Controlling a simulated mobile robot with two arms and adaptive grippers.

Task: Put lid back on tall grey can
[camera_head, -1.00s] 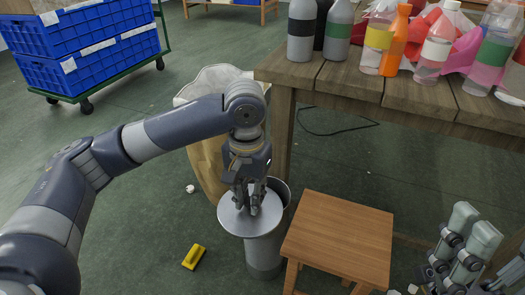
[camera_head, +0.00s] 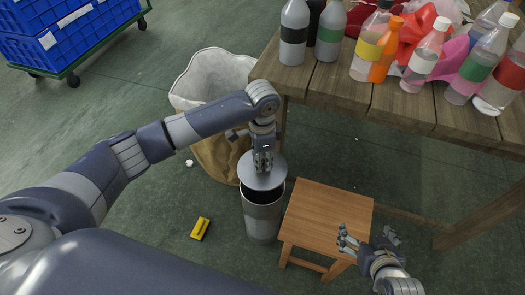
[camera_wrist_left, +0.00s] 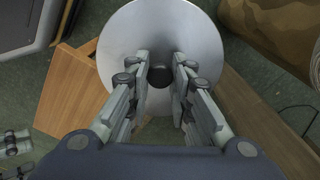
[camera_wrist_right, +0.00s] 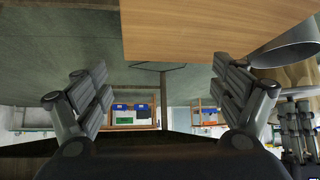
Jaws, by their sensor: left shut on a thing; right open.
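The tall grey can (camera_head: 262,218) stands upright on the floor, left of the wooden stool. Its dark open mouth shows at the front. The round grey lid (camera_head: 250,179) is over the back part of the mouth, offset from it; whether it touches the rim I cannot tell. My left gripper (camera_head: 263,166) is shut on the lid's dark knob. In the left wrist view the knob (camera_wrist_left: 160,75) sits between the fingers, in the middle of the lid (camera_wrist_left: 125,40). My right gripper (camera_head: 368,239) is open and empty by the stool's right side.
The wooden stool (camera_head: 325,215) stands close to the can's right. A large sack (camera_head: 215,150) is behind left of it. The wooden table (camera_head: 400,105) with several bottles is behind. A yellow object (camera_head: 200,228) lies on the floor at left. Blue crates (camera_head: 70,30) are far left.

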